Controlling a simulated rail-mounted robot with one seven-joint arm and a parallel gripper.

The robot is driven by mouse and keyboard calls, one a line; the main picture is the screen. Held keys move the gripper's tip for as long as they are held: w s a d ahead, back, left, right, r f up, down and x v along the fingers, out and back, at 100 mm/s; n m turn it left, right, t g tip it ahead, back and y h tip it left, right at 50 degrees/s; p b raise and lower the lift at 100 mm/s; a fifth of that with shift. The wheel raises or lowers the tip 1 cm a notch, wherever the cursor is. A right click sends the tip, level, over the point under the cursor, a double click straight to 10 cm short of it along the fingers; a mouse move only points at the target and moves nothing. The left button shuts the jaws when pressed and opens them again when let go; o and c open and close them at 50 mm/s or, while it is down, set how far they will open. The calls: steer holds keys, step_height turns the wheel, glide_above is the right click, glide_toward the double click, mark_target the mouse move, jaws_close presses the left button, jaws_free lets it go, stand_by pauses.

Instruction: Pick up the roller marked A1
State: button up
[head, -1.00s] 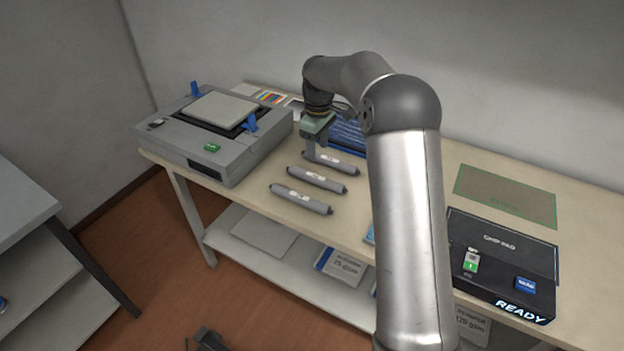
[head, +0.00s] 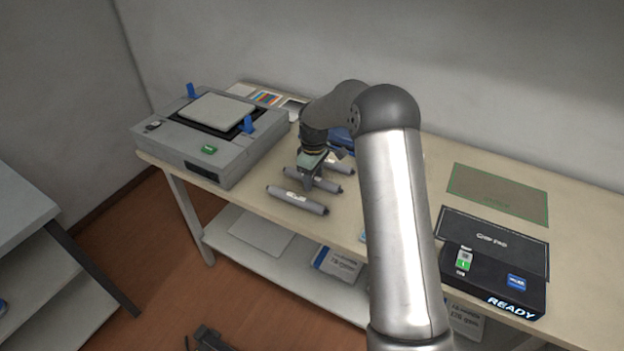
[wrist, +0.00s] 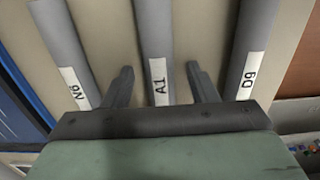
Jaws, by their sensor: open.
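The roller marked A1 (wrist: 157,45) is grey with a white label and lies between two other rollers in the wrist view. In the head view the A1 roller (head: 328,184) is the middle one of the row, partly hidden by my gripper (head: 308,182). My gripper (wrist: 161,85) is open, with one finger on each side of the A1 roller near its label. The fingers are empty. I cannot tell how far down they reach beside it.
The roller marked N6 (wrist: 65,40) lies left of A1 and the roller marked D9 (wrist: 246,50) lies right, each close to a finger. A grey printer-like machine (head: 232,160) stands at the left.

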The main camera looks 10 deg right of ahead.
steer(key=c, duration=1.1)
steer(key=shift+r, duration=0.1)
